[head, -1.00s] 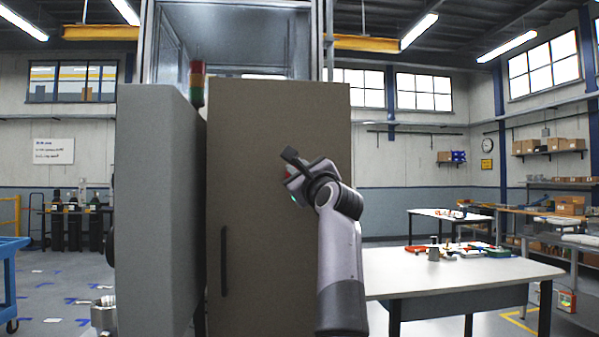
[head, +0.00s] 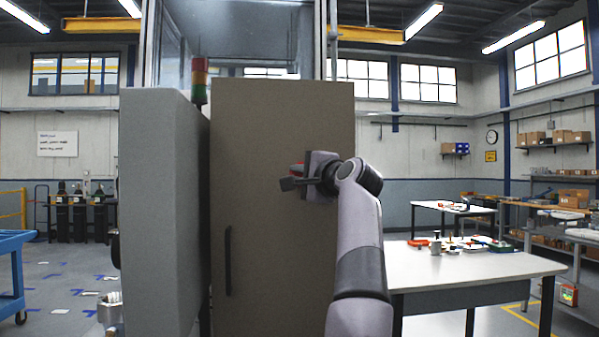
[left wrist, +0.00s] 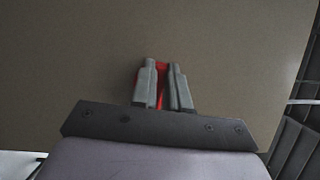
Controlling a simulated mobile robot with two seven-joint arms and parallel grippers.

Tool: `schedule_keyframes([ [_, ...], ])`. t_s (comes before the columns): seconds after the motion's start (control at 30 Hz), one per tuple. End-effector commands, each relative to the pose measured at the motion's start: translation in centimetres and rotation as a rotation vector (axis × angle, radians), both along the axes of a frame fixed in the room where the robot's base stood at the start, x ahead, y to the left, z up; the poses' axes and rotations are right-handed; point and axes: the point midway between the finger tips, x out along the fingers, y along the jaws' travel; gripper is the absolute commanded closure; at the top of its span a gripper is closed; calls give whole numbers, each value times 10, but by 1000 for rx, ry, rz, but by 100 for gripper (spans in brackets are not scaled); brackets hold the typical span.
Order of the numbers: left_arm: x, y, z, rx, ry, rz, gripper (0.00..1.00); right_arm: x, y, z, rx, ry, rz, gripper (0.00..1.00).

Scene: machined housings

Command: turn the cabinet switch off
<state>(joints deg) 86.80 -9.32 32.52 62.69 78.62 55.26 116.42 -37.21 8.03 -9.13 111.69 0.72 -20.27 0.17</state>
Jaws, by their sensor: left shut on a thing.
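The brown cabinet (head: 262,120) stands upright in front of me, with a dark vertical handle (head: 228,260) low on its left side. The switch is a red part (head: 297,168) on the upper right of the cabinet face, mostly hidden behind my left gripper (head: 292,182). In the left wrist view, red of the switch (left wrist: 160,84) shows between the two grey fingers of the left gripper (left wrist: 163,75). The fingers are closed around it against the brown face. How the switch is turned is hidden. My right gripper is not in view.
A grey panel (head: 160,200) stands left of the cabinet, with a signal light (head: 199,82) behind it. A white table (head: 460,270) with small parts is to the right. A blue cart (head: 12,275) is at the far left.

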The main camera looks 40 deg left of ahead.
Motion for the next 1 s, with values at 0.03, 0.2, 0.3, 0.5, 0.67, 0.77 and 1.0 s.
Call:
schedule_keyframes([
  [0.03, 0, -1, 0, -16, -19, -2, 100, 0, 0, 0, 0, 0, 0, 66],
  [0.2, 1, -1, -2, -55, -66, -2, 100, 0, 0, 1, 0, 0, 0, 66],
  [0.3, 1, -1, -2, -69, -84, -2, 100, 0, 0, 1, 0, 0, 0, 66],
  [0.5, 1, -1, -2, -80, -98, -3, 100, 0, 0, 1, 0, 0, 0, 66],
  [0.67, 1, -1, -2, -81, -99, -3, 100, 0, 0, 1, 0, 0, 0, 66],
  [0.77, 1, 0, -2, -81, -99, -3, 100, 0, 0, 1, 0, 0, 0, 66],
  [1.0, 1, 0, -2, -79, -98, -2, 60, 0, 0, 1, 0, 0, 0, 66],
])
